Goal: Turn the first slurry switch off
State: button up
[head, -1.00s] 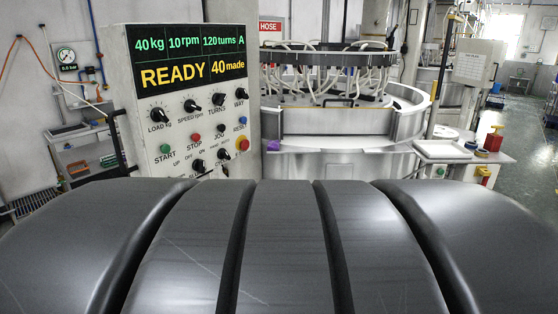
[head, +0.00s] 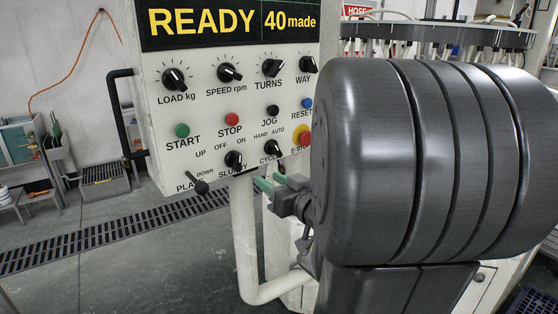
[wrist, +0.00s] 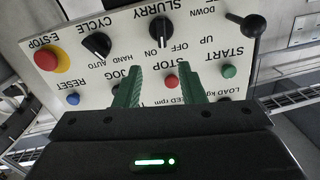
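The slurry switch (head: 234,160) is a black rotary knob low on the white control panel (head: 150,98), with OFF and ON printed above it. In the wrist view the slurry switch (wrist: 162,30) appears upside down, its white mark pointing towards those labels, seemingly nearer ON. My gripper (head: 270,183) is in front of the panel's lower edge, to the right of and below the knob in the head view. In the wrist view my gripper (wrist: 160,82) has its green fingers apart with nothing held between them. The knob shows beyond the fingertips, apparently untouched.
The cycle knob (head: 274,147) and the red-and-yellow E-stop (head: 304,139) sit right of the slurry switch. The plate lever (head: 200,187) sticks out at lower left. A white pipe (head: 245,240) runs below the panel. My arm hides the right side.

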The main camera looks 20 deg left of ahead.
aim_at(240, 160)
jog(key=p+x, duration=0.1)
jog(key=x, duration=1.2)
jog(key=shift+a+p, duration=0.3)
jog(key=shift+p, duration=0.05)
grip_shut()
